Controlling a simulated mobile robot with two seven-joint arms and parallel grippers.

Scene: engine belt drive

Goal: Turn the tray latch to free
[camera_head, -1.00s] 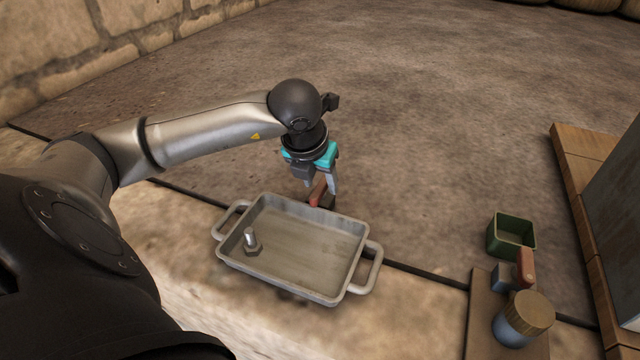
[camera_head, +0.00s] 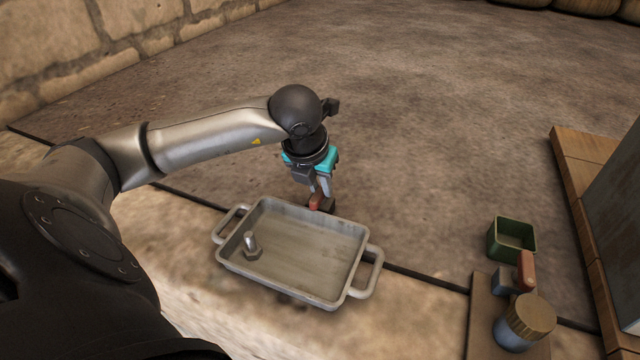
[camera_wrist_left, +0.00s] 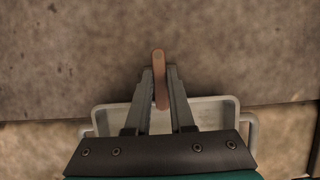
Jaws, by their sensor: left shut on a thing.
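The tray latch shows as a small red-brown lever (camera_head: 316,201) on a dark base just behind the far rim of the grey metal tray (camera_head: 352,262). In the left wrist view the lever (camera_wrist_left: 159,62) lies lengthwise between the fingers, its far end past the fingertips. My left gripper (camera_head: 320,190) points down over it and is shut on the lever; it also shows in the left wrist view (camera_wrist_left: 160,78). The fingers partly hide the lever and its base. My right gripper is not in view.
A bolt (camera_head: 252,246) stands in the tray's left part. At the right are a green open box (camera_head: 512,238), a red-handled lever (camera_head: 525,270) on a block, and a round knob-like piece (camera_head: 525,318) on a board. Open floor lies behind the tray.

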